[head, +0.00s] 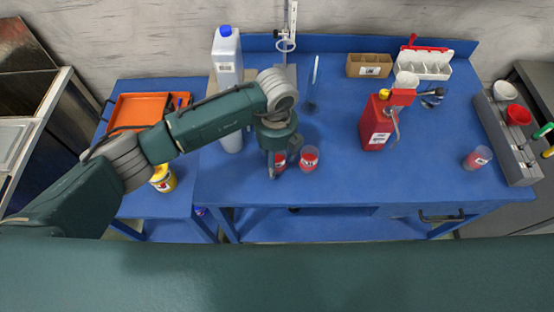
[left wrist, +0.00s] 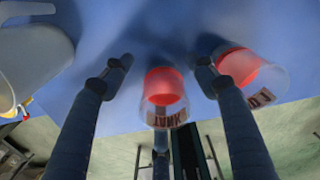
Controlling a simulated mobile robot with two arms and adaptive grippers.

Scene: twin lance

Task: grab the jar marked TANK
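The clear jar with red contents marked TANK (left wrist: 165,98) stands between the spread fingers of my left gripper (left wrist: 164,64) in the left wrist view; its label shows near the lower edge. I see gaps on both sides of it. In the head view my left gripper (head: 277,165) points down over this jar (head: 280,160) and partly hides it. A second red-filled jar (left wrist: 244,70) stands just right of the right finger, its label only partly in view. It also shows in the head view (head: 309,158). My right gripper is not in view.
A third jar (head: 477,158) stands at the right of the blue table (head: 350,185). A red can (head: 376,125) stands at mid-table. A white jug (head: 228,60) is behind my left arm. A yellow tin (head: 163,179) and orange tray (head: 140,110) are at left.

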